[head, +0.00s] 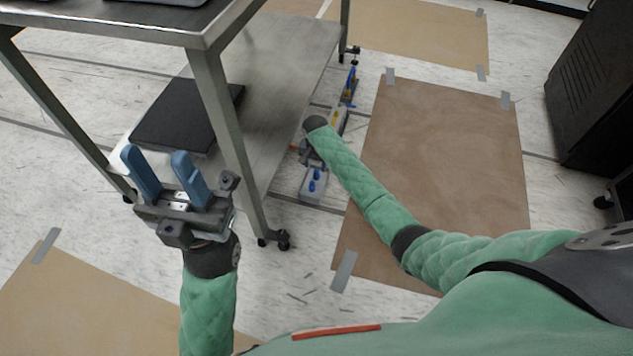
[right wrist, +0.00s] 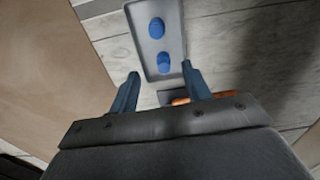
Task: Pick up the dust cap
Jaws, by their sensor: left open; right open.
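Two small blue pieces, which look like dust caps, lie on a grey tray (head: 307,194) on the floor beside the table. In the right wrist view, one blue cap (right wrist: 163,63) is near the gap between my fingertips and the other blue cap (right wrist: 156,28) is farther up the tray (right wrist: 175,30). My right gripper (right wrist: 160,69) is open and empty, pointing down at the tray's near end. In the head view its fingers are mostly hidden by my wrist. My left gripper (head: 155,155) is open and empty beside the table's near leg.
A metal table (head: 140,25) with a lower shelf (head: 280,60) stands at left, a black pad (head: 185,115) on that shelf. More trays with blue and yellow pieces (head: 350,85) run along the floor. An orange item (right wrist: 180,101) is near my right finger. A dark cabinet (head: 595,90) stands right.

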